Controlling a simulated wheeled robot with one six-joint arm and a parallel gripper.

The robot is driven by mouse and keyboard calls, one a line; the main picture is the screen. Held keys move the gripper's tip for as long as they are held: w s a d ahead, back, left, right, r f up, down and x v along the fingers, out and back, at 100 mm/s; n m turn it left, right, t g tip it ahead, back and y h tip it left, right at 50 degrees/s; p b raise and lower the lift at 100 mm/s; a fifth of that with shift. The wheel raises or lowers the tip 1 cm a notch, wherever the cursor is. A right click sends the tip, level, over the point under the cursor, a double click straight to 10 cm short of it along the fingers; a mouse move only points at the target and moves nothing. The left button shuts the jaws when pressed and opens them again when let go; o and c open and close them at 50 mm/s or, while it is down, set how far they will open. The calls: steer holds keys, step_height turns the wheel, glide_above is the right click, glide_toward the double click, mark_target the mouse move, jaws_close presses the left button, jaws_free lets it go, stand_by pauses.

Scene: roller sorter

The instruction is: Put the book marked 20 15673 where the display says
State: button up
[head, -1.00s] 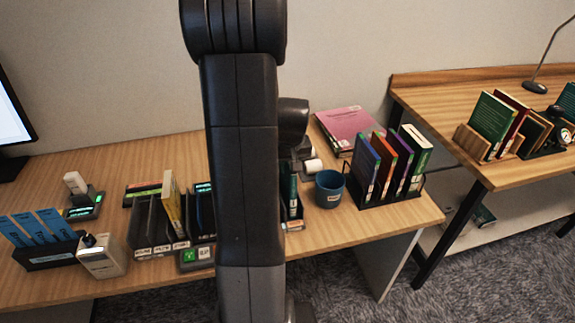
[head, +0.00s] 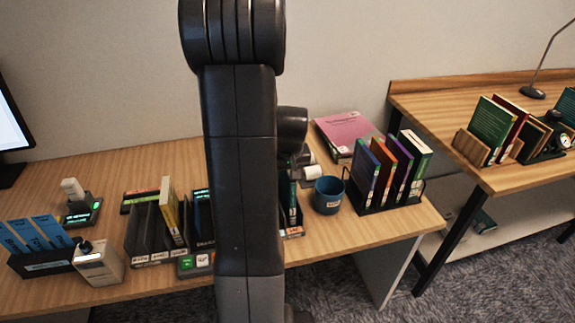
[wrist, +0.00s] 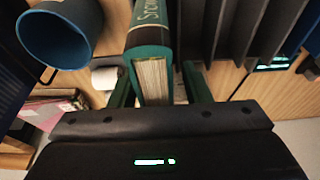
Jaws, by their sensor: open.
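A teal book (wrist: 150,50) with pale pages stands upright in the wrist view; a number on it is not readable. My gripper (wrist: 160,88) is open, its two fingers on either side of this book's near end. The book shows partly in the head view (head: 292,205), beside my arm, which hides the gripper there.
A blue cup (head: 328,195) stands close to the teal book, also in the wrist view (wrist: 60,35). A black rack (head: 385,205) holds several books to its right. A white box (head: 98,262) and blue cards (head: 35,235) are at the left. A second desk (head: 500,180) stands at right.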

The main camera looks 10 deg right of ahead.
steer(key=v, duration=1.3)
steer(key=shift+s+r, duration=0.1)
steer(key=shift+r, duration=0.15)
steer(key=x, duration=1.3)
steer(key=shift+f, duration=0.15)
